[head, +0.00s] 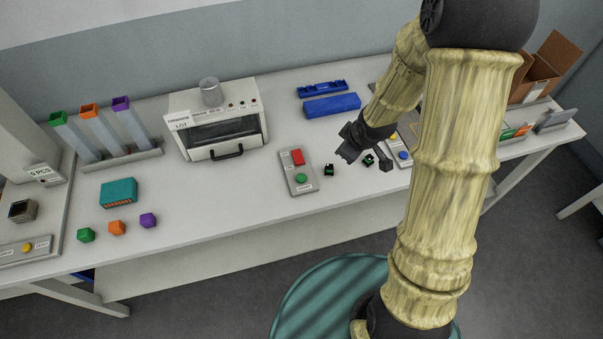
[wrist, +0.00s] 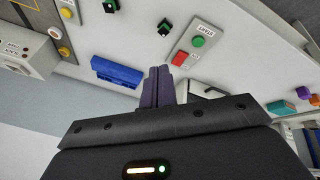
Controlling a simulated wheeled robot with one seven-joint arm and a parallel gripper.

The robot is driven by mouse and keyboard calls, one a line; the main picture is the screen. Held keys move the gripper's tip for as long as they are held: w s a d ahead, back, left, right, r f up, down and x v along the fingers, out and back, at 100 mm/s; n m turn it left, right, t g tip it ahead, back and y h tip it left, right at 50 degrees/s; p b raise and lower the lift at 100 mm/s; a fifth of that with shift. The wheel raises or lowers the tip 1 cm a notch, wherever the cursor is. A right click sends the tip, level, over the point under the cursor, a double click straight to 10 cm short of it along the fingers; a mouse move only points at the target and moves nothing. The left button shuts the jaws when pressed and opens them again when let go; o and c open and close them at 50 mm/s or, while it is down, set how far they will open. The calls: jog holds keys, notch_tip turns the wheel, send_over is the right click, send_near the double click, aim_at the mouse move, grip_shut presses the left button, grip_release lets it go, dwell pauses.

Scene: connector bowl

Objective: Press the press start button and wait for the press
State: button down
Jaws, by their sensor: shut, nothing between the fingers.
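A grey control panel (head: 290,184) lies on the bench with a red button (head: 297,157) at its back and a green button (head: 301,178) at its front. In the wrist view the green button (wrist: 198,41) sits beside a white label, and the red button (wrist: 180,58) is nearer my fingers. In the head view my gripper (head: 350,151) hangs above the bench, right of the panel and apart from both buttons.
Two small black-and-green connectors (head: 329,170) (head: 368,160) lie right of the panel. A white oven-like machine (head: 222,125) stands to its left. Blue blocks (head: 332,105) lie behind. Another panel with a blue button (head: 404,155) is partly hidden by my arm. The bench front is largely clear.

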jog(key=w+a+f+n+y+p, duration=0.3)
jog(key=a+f+n+y, duration=0.3)
jog(key=a+f+n, duration=0.2)
jog(key=w+a+n, duration=0.1)
jog(key=a+n, duration=0.1)
jog(key=a, duration=0.1)
jog(key=shift+w+a+f+y, duration=0.15)
jog(key=shift+a+f+y, duration=0.05)
jog(key=shift+f+y, duration=0.15)
jog(key=b, duration=0.5)
send_over(305, 179)
notch_tip(305, 179, down, 8)
jog(key=shift+f+b, duration=0.3)
jog(key=shift+f, duration=0.1)
jog(key=shift+f, duration=0.15)
dwell(1.1)
jog(key=shift+f+b, duration=0.3)
jog(key=shift+b, duration=0.25)
